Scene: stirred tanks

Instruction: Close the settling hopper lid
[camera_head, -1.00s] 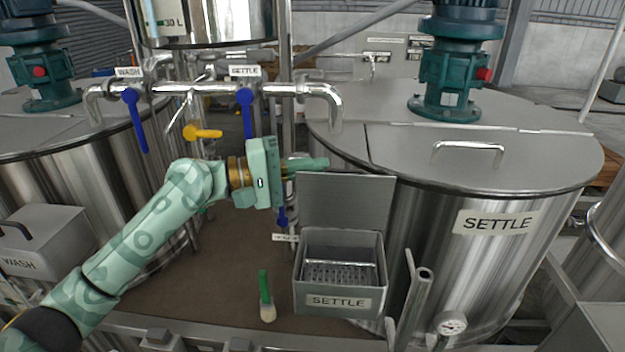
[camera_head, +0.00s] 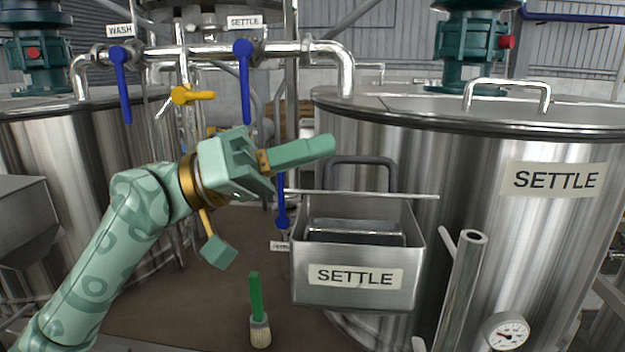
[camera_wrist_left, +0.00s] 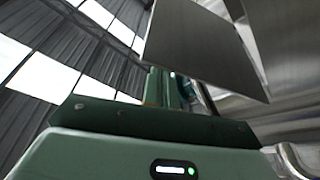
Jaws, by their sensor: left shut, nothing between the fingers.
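The settling hopper (camera_head: 312,292) is a grey metal box labelled SETTLE, in front of the right tank. Its lid (camera_head: 410,196) shows almost edge-on as a thin plate above the box, with a dark arched handle (camera_head: 375,160) rising from its upper side. The hopper's mouth still shows below the lid. My left gripper (camera_head: 328,146) is shut and empty, its fingers pointing right above the lid's left part, near the handle. Contact is unclear. In the left wrist view the lid (camera_wrist_left: 200,45) is a tilted grey plate beyond the shut fingers (camera_wrist_left: 165,86). My right gripper is out of view.
A slotted basket (camera_head: 355,236) with a bar sits inside the hopper. Pipes with blue valve handles (camera_head: 245,75) are behind my arm. A metal tube (camera_head: 465,275) and a gauge (camera_head: 507,332) are at right.

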